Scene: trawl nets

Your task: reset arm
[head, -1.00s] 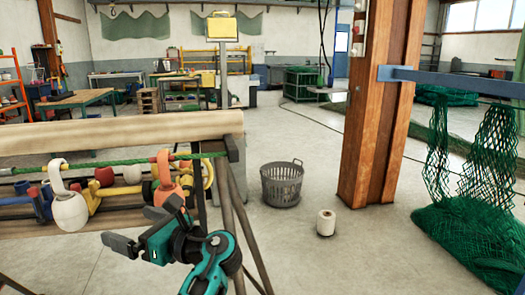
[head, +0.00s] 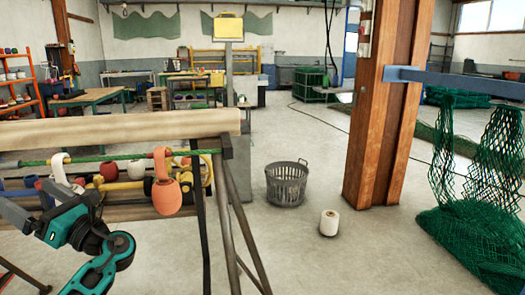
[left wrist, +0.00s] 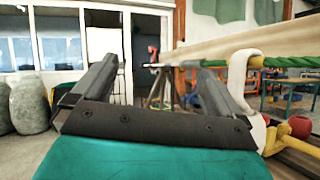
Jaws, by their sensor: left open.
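My left gripper (head: 24,202) is at the lower left of the head view, its dark fingers pointing left. In the left wrist view the fingers (left wrist: 155,85) stand apart with nothing between them. It is in front of the net bench. A white strap (left wrist: 240,78) hanging from the green rope is beside the right finger, and its float is mostly hidden by my gripper in the head view. An orange float (head: 166,197) hangs from the green rope (head: 110,157), to the right of my gripper. My right gripper is not in view.
A beige roll (head: 120,130) lies along the bench, with several floats on the rack below. A grey basket (head: 286,184) and a white spool (head: 329,222) stand on the floor. A wooden post (head: 380,110) and green netting (head: 475,235) are at the right.

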